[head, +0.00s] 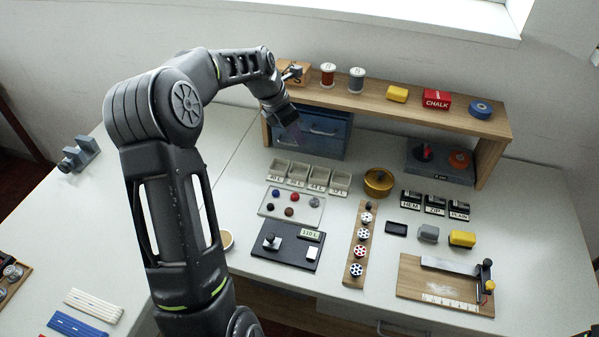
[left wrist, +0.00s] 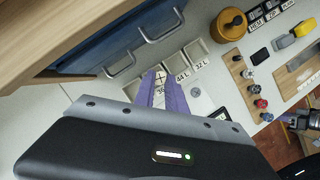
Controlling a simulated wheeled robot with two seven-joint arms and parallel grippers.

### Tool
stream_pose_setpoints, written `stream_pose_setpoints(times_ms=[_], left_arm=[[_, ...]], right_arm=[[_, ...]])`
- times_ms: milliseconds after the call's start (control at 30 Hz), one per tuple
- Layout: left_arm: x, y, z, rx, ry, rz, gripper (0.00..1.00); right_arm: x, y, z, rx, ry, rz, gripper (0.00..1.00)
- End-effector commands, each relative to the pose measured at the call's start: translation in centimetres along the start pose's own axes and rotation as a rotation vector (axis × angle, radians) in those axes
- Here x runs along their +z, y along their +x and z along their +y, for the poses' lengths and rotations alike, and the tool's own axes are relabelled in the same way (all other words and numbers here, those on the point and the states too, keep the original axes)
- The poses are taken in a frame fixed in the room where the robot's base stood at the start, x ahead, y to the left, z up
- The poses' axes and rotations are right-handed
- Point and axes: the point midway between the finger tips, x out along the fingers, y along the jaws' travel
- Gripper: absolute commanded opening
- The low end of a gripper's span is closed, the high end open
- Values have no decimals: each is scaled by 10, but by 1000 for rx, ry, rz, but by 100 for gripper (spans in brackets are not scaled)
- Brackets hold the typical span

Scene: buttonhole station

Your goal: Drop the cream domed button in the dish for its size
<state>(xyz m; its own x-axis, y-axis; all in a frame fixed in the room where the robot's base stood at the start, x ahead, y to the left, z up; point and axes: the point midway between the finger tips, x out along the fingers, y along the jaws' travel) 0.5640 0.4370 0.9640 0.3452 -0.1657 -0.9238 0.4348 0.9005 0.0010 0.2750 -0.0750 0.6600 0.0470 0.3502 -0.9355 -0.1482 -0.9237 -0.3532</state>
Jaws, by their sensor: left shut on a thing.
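My left gripper (head: 297,135) reaches in over the back of the table, in front of the blue drawer unit and above the left part of the dish row. In the left wrist view its purple fingers (left wrist: 161,76) are close together over the dishes. It is shut on the cream domed button, which the fingers mostly hide. Several small open dishes stand in a row with size labels in front; the right-end dish (head: 340,181) reads 32 L and the one beside it (head: 318,178) reads 44 L. Their insides look empty.
A tray (head: 268,208) with several dark, red and blue buttons lies before the dishes. A black gauge board (head: 283,252) is nearer. The blue drawers (head: 330,140) and wooden shelf (head: 430,117) stand behind. A brass pot (head: 378,182) is right of the dishes.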

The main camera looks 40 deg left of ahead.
Motion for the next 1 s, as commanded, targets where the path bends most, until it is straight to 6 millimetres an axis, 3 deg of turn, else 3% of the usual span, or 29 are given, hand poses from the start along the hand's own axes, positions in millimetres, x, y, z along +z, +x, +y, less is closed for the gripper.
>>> stream_pose_setpoints(times_ms=[400,767,1000], left_arm=[[-23,54,-1,-4,-1,3,0],[-25,59,0,-2,1,2,0],[-36,85,-1,-4,0,2,0]], right_arm=[[1,-10,-3,3,2,-3,36],[2,-10,-3,4,3,-3,36],[2,-16,-5,5,4,-5,36]])
